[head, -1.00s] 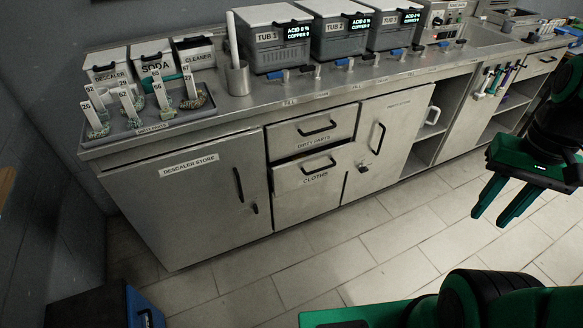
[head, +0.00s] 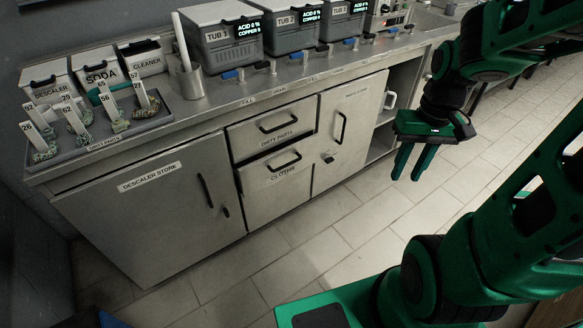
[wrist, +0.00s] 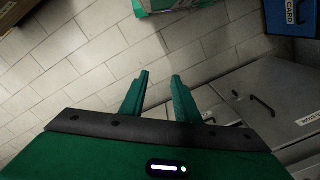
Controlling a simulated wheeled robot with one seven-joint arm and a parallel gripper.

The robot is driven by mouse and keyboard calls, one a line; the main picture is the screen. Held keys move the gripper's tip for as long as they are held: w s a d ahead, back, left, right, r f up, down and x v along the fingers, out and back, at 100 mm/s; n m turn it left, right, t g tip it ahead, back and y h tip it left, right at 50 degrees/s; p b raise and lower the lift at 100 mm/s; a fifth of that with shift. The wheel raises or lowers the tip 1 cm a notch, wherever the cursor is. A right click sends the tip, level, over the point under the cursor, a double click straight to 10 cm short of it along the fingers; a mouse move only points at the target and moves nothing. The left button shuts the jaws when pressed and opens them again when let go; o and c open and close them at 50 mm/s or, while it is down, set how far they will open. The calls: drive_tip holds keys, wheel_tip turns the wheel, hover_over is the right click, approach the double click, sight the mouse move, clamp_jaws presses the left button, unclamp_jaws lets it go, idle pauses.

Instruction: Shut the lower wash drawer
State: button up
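The lower drawer (head: 262,203), labelled CLOTHS, is in the counter's front in the head view, directly under the upper drawer (head: 273,129) labelled DIRTY PARTS. It stands out a little, with a dark gap above its front edge. Its dark bar handle (head: 285,163) is near the top of its front. My gripper (head: 409,174) is to the right of the drawer, over the floor, apart from the counter, with its fingers pointing down. In the wrist view my gripper (wrist: 160,76) has its two green fingers apart with nothing between them.
The descaler store door (head: 145,215) is left of the drawers, and another handled door (head: 348,125) is right of them. Tubs (head: 221,38) and a tray of tagged parts (head: 95,135) stand on the counter. The tiled floor (head: 330,235) before the drawers is clear.

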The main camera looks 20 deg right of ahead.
drive_tip(key=w+a+f+n+t+y, duration=0.1)
drive_tip(key=w+a+f+t+y, duration=0.3)
drive_tip(key=w+a+f, duration=0.6)
drive_tip(key=w+a+f+t+y, duration=0.2)
drive_tip(key=w+a+f+y, duration=0.4)
drive_tip(key=w+f, duration=0.7)
drive_tip(key=w+d+f+m+t+h, duration=0.3)
drive_tip(key=w+f+m+t+h, duration=0.45)
drive_tip(key=m, duration=0.45)
drive_tip(key=w+a+f+t+y, duration=0.1)
drive_tip(key=w+a+f+y, duration=0.1)
drive_tip(key=w, duration=0.7)
drive_tip(key=shift+w+a+f, duration=0.25)
drive_tip(key=shift+a+f, duration=0.25)
drive_tip(key=shift+f, duration=0.1)
clamp_jaws()
